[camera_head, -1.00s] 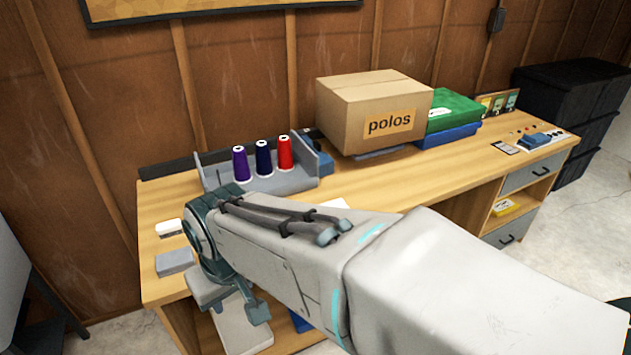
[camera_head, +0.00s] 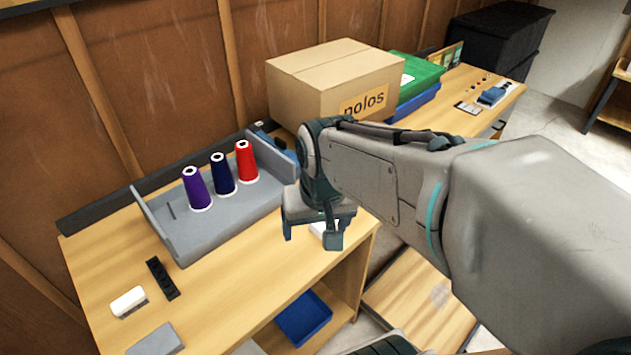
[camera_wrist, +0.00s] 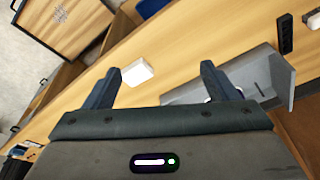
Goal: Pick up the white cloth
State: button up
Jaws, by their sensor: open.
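A small flat white item, which I take as the white cloth (camera_head: 322,229), lies on the wooden bench near its front edge, partly hidden behind my gripper. In the wrist view the white cloth (camera_wrist: 137,72) is a pale folded-looking square, beyond the fingers and nearer the left one. My gripper (camera_head: 311,236) is above the bench front edge, pointing down. In the wrist view my gripper (camera_wrist: 162,82) has its two fingers wide apart with nothing held between them.
A grey tray (camera_head: 222,222) with purple, navy and red thread cones stands left of my gripper. The polos box (camera_head: 335,85) is behind. A white block (camera_head: 129,302), black strip (camera_head: 162,278) and grey block (camera_head: 156,340) lie at left. A blue bin (camera_head: 304,318) sits below.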

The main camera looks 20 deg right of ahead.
jog(key=w+d+f+m+g, duration=0.1)
jog(key=w+d+f+m, duration=0.4)
jog(key=w, duration=0.4)
jog(key=w+d+f+m+g, duration=0.1)
jog(key=w+d+f+m, duration=0.2)
jog(key=w+d+m, duration=0.35)
jog(key=shift+m, duration=0.35)
jog(key=f, duration=0.4)
jog(key=w+a+f, duration=0.1)
jog(key=f, duration=0.8)
jog(key=shift+w+a+p, duration=0.25)
jog(key=shift+a+p, duration=0.15)
jog(key=c, duration=1.1)
